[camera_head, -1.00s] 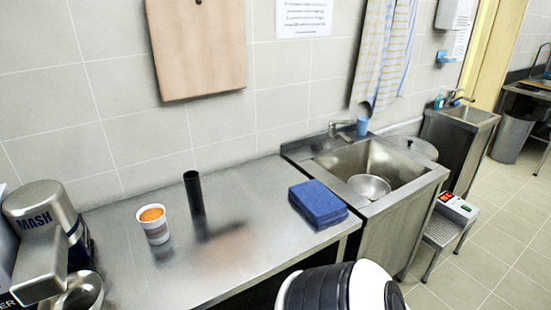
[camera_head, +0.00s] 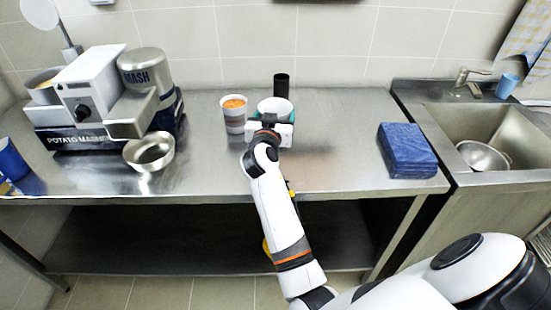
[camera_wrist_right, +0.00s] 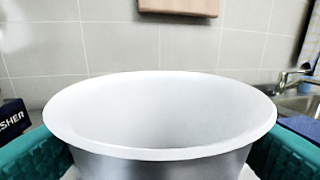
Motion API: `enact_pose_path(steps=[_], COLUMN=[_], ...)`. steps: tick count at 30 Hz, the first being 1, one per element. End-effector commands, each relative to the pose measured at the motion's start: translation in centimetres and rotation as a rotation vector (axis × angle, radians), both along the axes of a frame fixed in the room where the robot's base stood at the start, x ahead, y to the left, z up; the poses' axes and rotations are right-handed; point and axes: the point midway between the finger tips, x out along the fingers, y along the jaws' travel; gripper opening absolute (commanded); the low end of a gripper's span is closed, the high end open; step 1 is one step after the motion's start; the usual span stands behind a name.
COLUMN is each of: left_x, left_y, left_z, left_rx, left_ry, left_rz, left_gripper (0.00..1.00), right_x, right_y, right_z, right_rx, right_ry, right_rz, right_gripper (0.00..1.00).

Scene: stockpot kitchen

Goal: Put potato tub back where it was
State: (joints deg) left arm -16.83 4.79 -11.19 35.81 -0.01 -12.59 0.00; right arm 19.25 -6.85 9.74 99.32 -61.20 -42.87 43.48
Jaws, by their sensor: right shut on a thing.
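A white-rimmed, grey-sided tub (camera_head: 275,106) is at the back of the steel counter, in front of a black cylinder. My right gripper (camera_head: 270,127) is shut on it from the front. In the right wrist view the tub (camera_wrist_right: 160,115) fills the middle, upright, with a green finger at each side. I see only its pale inner wall; its bottom is hidden. I cannot tell whether it touches the counter. My left gripper is not in view.
A cup with orange contents (camera_head: 235,118) stands just left of the tub, and the black cylinder (camera_head: 281,85) just behind. A potato masher machine (camera_head: 95,95) and metal bowl (camera_head: 150,152) are at left. A blue cloth stack (camera_head: 406,150) lies right, before the sink (camera_head: 495,130). Counter between is clear.

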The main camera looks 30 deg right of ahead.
Motion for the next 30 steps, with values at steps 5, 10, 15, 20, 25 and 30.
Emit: enact_pose_path(steps=[5, 10, 15, 20, 25, 30], left_x=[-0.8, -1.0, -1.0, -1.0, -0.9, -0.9], left_y=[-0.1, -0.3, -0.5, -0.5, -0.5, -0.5], left_z=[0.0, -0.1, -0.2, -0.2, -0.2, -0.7], left_rx=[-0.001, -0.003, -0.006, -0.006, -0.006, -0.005], left_ry=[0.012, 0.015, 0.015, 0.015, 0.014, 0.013], left_rz=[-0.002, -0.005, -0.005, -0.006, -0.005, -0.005], left_gripper=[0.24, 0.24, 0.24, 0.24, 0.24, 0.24], right_x=[0.0, 0.0, 0.0, 0.0, 0.0, 0.0], right_y=[0.0, 0.0, 0.0, 0.0, 0.0, 0.0], right_z=[-3.5, -5.2, -7.6, -8.8, -8.8, -9.1], right_rx=[-0.002, -0.003, -0.003, -0.001, -0.001, 0.0], right_ry=[0.006, 0.003, 0.004, 0.0, -0.001, -0.001], right_rz=[0.002, 0.001, 0.002, 0.002, 0.002, 0.002], right_gripper=[0.36, 0.36, 0.36, 0.36, 0.36, 0.36])
